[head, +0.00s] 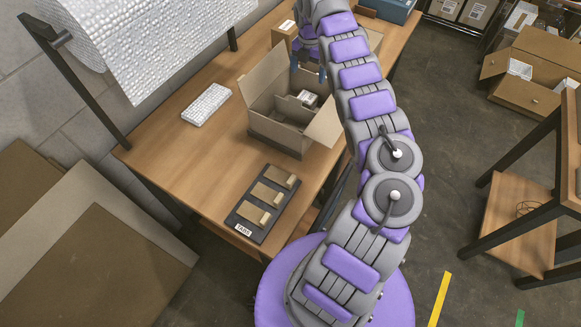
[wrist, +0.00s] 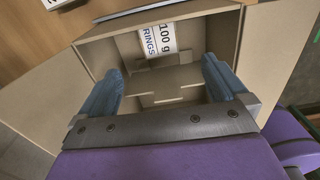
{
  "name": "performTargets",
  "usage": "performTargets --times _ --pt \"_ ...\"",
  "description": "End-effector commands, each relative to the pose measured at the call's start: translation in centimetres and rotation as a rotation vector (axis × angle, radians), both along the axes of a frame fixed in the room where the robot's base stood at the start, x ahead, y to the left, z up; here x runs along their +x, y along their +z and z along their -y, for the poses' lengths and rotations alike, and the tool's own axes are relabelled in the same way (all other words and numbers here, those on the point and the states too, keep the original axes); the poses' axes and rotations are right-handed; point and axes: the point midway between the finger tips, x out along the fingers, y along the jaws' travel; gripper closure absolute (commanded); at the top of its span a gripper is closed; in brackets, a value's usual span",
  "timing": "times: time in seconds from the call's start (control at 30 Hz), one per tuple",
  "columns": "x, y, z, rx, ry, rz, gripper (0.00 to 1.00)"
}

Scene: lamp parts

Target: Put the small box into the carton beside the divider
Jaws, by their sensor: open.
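The open carton (head: 276,129) stands on the wooden table with its flaps spread; it also fills the wrist view (wrist: 97,52). The cardboard divider (wrist: 165,86) lies across the carton's inside, beside the small box. My gripper (head: 308,68) is over the carton's far side in the head view.
A brown box (head: 284,36) stands behind the carton. A white keyboard-like object (head: 206,104) lies to its left, and a dark tray with several cardboard pieces (head: 264,204) lies in front. A bubble-wrap roll (head: 150,40) hangs at upper left. Table between these is clear.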

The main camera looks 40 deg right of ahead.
Motion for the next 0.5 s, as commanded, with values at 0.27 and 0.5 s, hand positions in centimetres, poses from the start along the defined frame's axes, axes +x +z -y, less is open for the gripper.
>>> performTargets --times 0.27,0.5 --pt "-1.0 3.4 -2.3 -0.128 -0.278 -0.093 0.01" --pt "-3.7 8.6 -5.5 -0.252 -0.621 -0.107 0.01"
